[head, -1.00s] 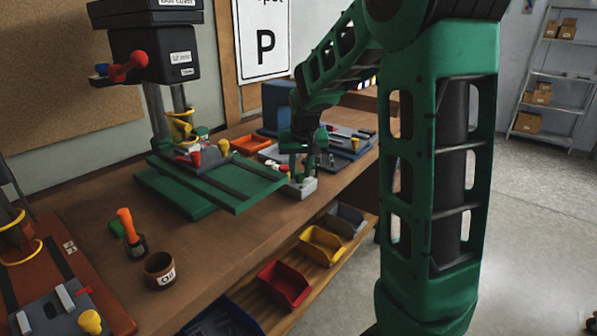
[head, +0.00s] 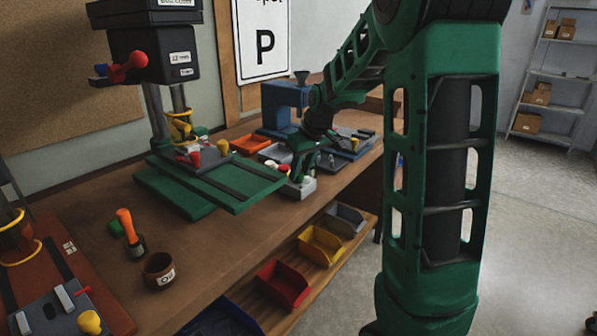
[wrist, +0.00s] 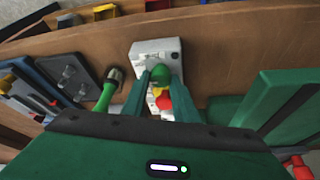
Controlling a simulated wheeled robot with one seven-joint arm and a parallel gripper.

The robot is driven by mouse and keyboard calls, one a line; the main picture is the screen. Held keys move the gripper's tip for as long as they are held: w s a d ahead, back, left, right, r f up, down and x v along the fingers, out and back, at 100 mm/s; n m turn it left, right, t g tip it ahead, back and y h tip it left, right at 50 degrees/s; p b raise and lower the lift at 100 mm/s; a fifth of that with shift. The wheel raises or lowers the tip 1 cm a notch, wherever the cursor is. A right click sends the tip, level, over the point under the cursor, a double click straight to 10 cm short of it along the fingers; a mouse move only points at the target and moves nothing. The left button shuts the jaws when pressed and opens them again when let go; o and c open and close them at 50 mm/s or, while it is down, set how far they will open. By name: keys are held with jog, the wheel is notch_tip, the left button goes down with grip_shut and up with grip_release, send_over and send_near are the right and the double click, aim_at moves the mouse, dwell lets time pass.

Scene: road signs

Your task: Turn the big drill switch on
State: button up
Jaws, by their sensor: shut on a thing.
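The big drill (head: 155,55) with a black head and green base (head: 225,190) stands on the bench at the left of the head view. A pale grey switch box (head: 300,187) sits near the bench's front edge, right of the base. The box also shows in the wrist view (wrist: 150,52). My gripper (head: 300,172) is tilted over the box. In the wrist view, its green fingers (wrist: 161,92) are shut on a rounded green knob (wrist: 160,74) at the box. Yellow and red parts show just below the knob. The lettering on the box is unreadable.
A green-handled tool (wrist: 108,92) lies close beside the fingers. A blue machine (head: 285,105) stands behind my gripper. An orange tray (head: 250,145), an orange-handled tool (head: 126,225) and a brown cup (head: 158,270) are on the bench. Coloured bins (head: 283,285) line the shelf below.

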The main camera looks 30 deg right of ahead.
jog(key=n, duration=0.2)
jog(key=n+y, duration=0.1)
jog(key=n, duration=0.1)
jog(key=n+y, duration=0.1)
jog(key=n, duration=0.1)
jog(key=shift+w+d+r+g, duration=0.1)
jog(key=shift+w+d+g, duration=0.05)
jog(key=shift+d+g, duration=0.15)
jog(key=shift+n, duration=0.3)
jog(key=o, duration=1)
jog(key=v, duration=1)
jog(key=shift+d+r, duration=0.25)
